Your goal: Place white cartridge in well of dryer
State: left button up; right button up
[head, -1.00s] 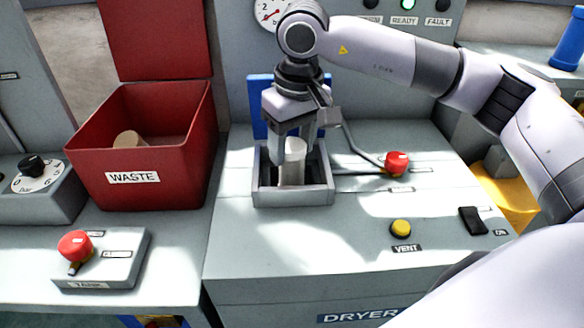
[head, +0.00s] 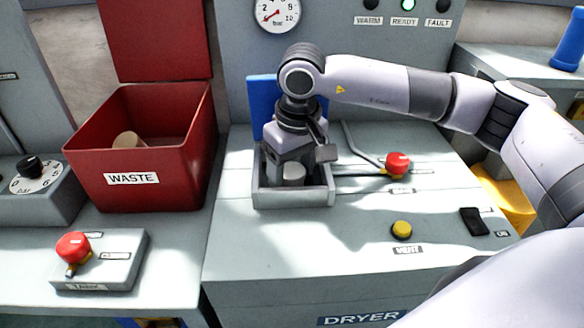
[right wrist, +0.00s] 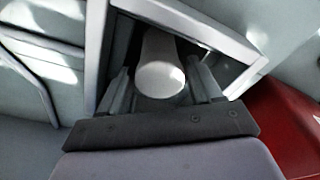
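The white cartridge (head: 293,176) stands upright inside the square grey well (head: 293,200) of the dryer (head: 350,265), with only its top part showing above the front rim. In the right wrist view the cartridge (right wrist: 160,75) sits between the two fingers, inside the well's frame. Whether the cartridge touches the well floor is hidden. My left gripper is out of view.
A blue upright panel (head: 262,105) stands behind the well. A bent grey lever with a red knob (head: 397,163) lies right of it. A yellow vent button (head: 401,230) and a black switch (head: 473,221) are in front. The open red waste bin (head: 140,150) is left.

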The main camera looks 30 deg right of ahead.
jog(key=shift+r, duration=0.1)
notch_tip(320, 180, up, 12)
jog(key=s, duration=0.1)
jog(key=shift+s+d+p, duration=0.15)
jog(key=shift+s+p, duration=0.1)
jog(key=shift+p, duration=0.1)
dwell(0.4)
